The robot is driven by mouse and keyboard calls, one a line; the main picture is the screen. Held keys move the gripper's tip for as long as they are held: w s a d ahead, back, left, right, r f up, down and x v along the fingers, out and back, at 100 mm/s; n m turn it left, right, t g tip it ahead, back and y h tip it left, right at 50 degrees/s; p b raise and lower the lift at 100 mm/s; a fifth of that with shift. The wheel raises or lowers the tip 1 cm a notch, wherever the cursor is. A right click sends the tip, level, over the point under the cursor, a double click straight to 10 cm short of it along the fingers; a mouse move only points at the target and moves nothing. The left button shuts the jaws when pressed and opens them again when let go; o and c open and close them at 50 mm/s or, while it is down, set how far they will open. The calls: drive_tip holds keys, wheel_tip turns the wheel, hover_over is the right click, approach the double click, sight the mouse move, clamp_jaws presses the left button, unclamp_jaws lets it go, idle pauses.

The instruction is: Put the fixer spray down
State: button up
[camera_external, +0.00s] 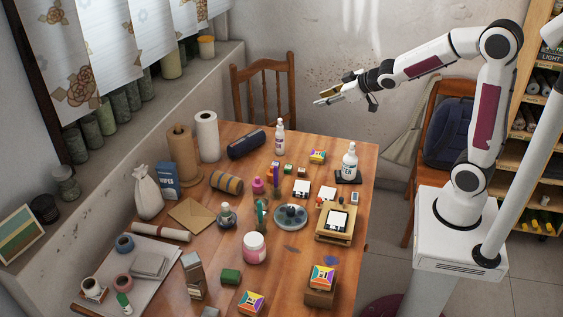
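My gripper (332,88) is raised in the air beyond the far right part of the table and points left. Its fingers look spread, and I see nothing between them. A white spray-type bottle (349,162) stands upright on a small black pad (349,177) at the table's right side, below my gripper in the picture. Another slim white bottle (280,138) stands upright near the table's far edge. The labels are too small to read, so I cannot tell which bottle is the fixer spray. My gripper is apart from both.
The wooden table (290,258) is crowded: a wooden block with a white card (338,221), a round grey dish (291,217), a pink jar (254,247), paper rolls (207,137) and several small boxes. A wooden chair (264,88) stands behind. Bare wood shows along the right edge.

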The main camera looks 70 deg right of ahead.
drive_tip(key=s+a+g+y, duration=0.1)
drive_tip(key=s+a+g, duration=0.1)
drive_tip(key=s+a, duration=0.8)
drive_tip(key=s+a+n+g+y, duration=0.1)
drive_tip(key=s+a+g+y, duration=0.1)
drive_tip(key=s+a, duration=0.8)
drive_tip(key=s, duration=0.7)
drive_tip(key=shift+r+g+y, duration=0.25)
drive_tip(key=shift+g+y, duration=0.05)
